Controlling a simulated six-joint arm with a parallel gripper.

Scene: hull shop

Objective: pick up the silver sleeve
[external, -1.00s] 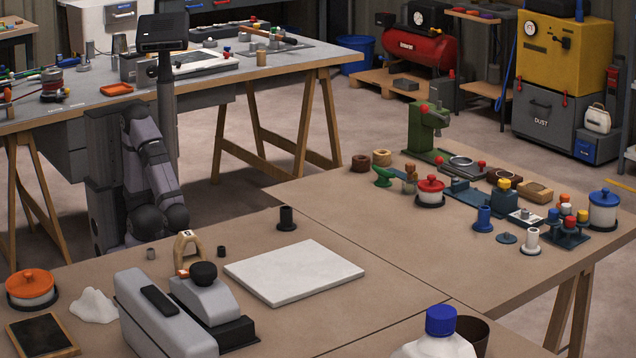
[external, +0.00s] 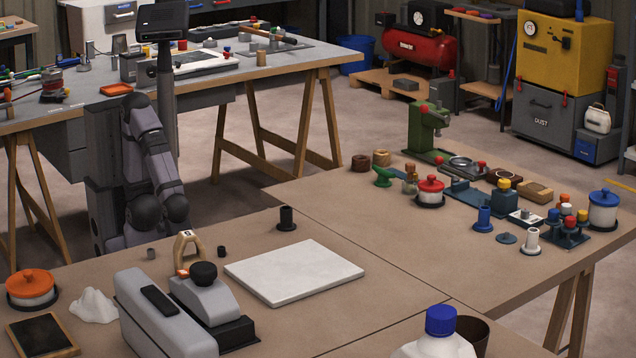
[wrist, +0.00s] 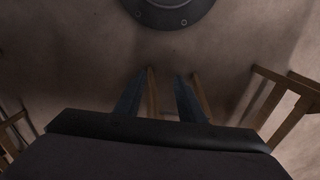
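A small grey cylinder (external: 151,252), which looks like the silver sleeve, stands on the brown bench near its far left edge. A similar small dark cylinder (external: 221,251) stands to its right, beyond a wooden arch. My arm is folded beyond the bench edge, and my gripper cannot be made out in the external view. In the wrist view my gripper (wrist: 157,85) shows two dark fingers apart with nothing between them. That view looks down on the floor and shows no sleeve.
The wooden arch (external: 187,250) stands between the two small cylinders. A grey machine with a black knob (external: 204,274) is in front of them. A white slab (external: 294,277) lies to the right, and a dark flanged post (external: 287,219) stands behind it. Trestle legs (wrist: 285,105) show in the wrist view.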

